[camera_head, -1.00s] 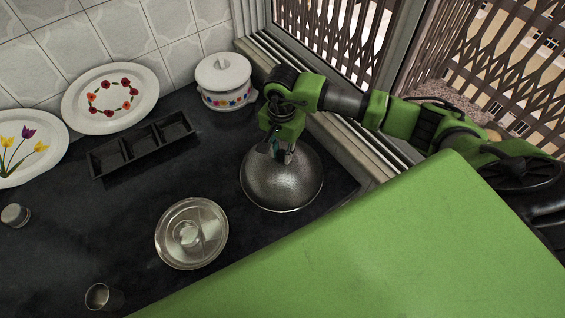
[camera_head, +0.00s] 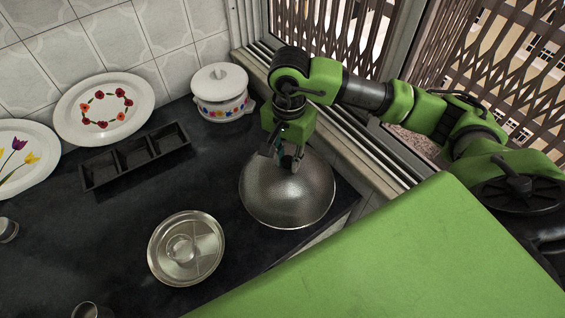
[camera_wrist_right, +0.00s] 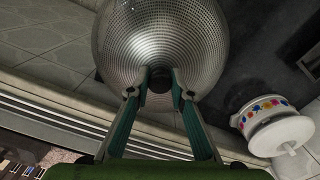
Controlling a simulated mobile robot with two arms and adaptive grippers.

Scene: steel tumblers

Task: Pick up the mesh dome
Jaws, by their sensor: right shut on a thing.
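The mesh dome (camera_head: 287,195) is a grey perforated metal cover, rounded side up, at the right end of the dark counter. In the right wrist view its fine mesh (camera_wrist_right: 160,35) fills the top middle. My right gripper (camera_head: 289,160) comes down on the dome's top from the back. In the wrist view its two fingers (camera_wrist_right: 160,88) are shut on the dark knob at the dome's top. The dome looks roughly level; whether its rim is clear of the counter is hard to tell. My left gripper is not in view.
A white lidded pot (camera_head: 221,97) with flowers stands behind the dome, near the window sill. A round steel lid (camera_head: 186,248) lies front left. A black three-part tray (camera_head: 135,157) and two flowered plates (camera_head: 104,110) are along the wall. Steel tumblers (camera_head: 8,230) stand at far left.

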